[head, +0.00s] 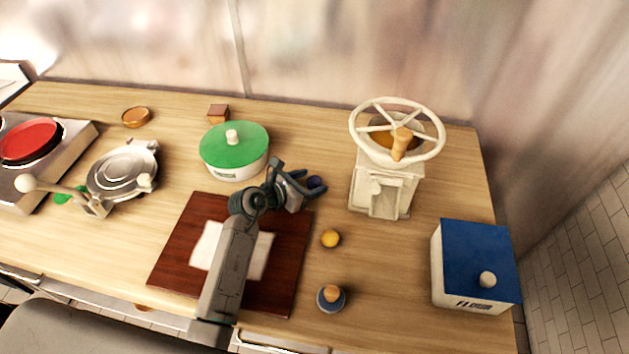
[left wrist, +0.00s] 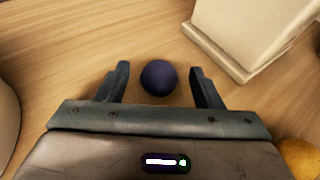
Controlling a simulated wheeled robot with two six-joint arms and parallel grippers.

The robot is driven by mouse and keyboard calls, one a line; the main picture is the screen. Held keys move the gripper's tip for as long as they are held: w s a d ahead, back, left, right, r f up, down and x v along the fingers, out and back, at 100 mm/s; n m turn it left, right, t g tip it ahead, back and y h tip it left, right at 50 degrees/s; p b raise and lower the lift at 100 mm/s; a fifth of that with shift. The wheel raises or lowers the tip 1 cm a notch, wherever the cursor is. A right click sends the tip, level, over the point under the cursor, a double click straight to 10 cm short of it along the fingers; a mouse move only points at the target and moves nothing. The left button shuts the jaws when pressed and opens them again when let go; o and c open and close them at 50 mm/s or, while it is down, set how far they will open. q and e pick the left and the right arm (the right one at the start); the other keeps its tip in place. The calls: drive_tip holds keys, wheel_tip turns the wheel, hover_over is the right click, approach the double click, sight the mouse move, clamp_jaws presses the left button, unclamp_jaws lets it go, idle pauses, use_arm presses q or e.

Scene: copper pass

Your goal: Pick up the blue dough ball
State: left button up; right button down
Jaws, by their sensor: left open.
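The blue dough ball (left wrist: 158,77) is dark blue and sits on the wooden counter. In the left wrist view it lies between the two open fingers of my left gripper (left wrist: 158,88), with a gap on each side. In the head view the ball (head: 314,182) shows at the fingertips of my left gripper (head: 305,180), partly hidden by them. My left gripper is open and holds nothing. My right gripper is not in view.
A yellow ball (head: 330,239) lies on the counter (head: 400,290) near a cream hand-wheel machine (head: 384,190). A green-lidded pot (head: 234,145) stands left of my gripper, beyond a dark red board (head: 183,240). A blue-lidded flour box (head: 476,262) is at right.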

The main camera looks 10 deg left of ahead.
use_arm(q)
drive_tip(key=c, duration=1.1)
drive_tip(key=shift+o, duration=0.2)
drive_tip(key=shift+r, duration=0.1)
